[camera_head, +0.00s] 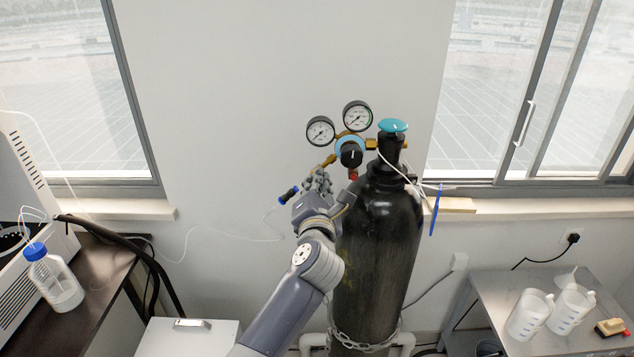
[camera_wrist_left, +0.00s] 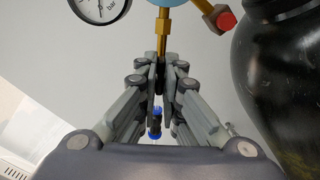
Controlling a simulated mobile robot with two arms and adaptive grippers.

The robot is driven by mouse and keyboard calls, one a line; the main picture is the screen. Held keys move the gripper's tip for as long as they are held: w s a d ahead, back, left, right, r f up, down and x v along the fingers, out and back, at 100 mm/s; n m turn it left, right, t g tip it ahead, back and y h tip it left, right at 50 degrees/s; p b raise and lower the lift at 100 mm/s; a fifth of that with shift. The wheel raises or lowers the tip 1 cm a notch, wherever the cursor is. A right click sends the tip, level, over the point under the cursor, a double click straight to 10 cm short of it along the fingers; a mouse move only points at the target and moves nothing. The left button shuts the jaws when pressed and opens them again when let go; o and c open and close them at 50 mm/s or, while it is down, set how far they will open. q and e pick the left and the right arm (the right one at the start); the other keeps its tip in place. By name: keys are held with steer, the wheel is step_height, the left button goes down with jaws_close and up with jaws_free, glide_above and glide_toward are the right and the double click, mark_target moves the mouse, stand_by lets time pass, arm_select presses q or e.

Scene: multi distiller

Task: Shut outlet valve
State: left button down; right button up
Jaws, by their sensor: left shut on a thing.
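The gas cylinder (camera_head: 378,235) stands upright and black, with a brass regulator (camera_head: 352,151) at its neck. A brass outlet stem (camera_head: 329,161) slopes down to the left from the regulator; it also shows in the left wrist view (camera_wrist_left: 161,32). My left gripper (camera_head: 321,177) is at the lower end of this stem, its fingers closed around the outlet valve. The fingers hide most of the valve, so its handle angle cannot be told. A black fitting with blue ends (camera_head: 288,195) sticks out beyond the fingers; its blue part (camera_wrist_left: 154,126) shows between them. My right gripper is not in view.
Two round gauges (camera_head: 320,131) and a black knob (camera_head: 351,155) sit just above the gripper. A teal handwheel (camera_head: 393,126) tops the cylinder. A chain (camera_head: 362,343) circles its lower part. A thin white tube (camera_head: 235,236) runs left from the fitting.

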arm_select(q)
steer(key=m+p, duration=0.6)
steer(key=m, duration=1.1)
steer(key=shift+d+f+m, duration=0.1)
steer(key=shift+f+m, duration=0.05)
steer(key=shift+m, duration=0.25)
steer(key=shift+f, duration=0.1)
stand_by(0.5)
steer(key=c, duration=1.8)
jaws_free()
steer(key=shift+s, duration=0.1)
steer(key=shift+o, duration=0.5)
steer(key=shift+d, duration=0.1)
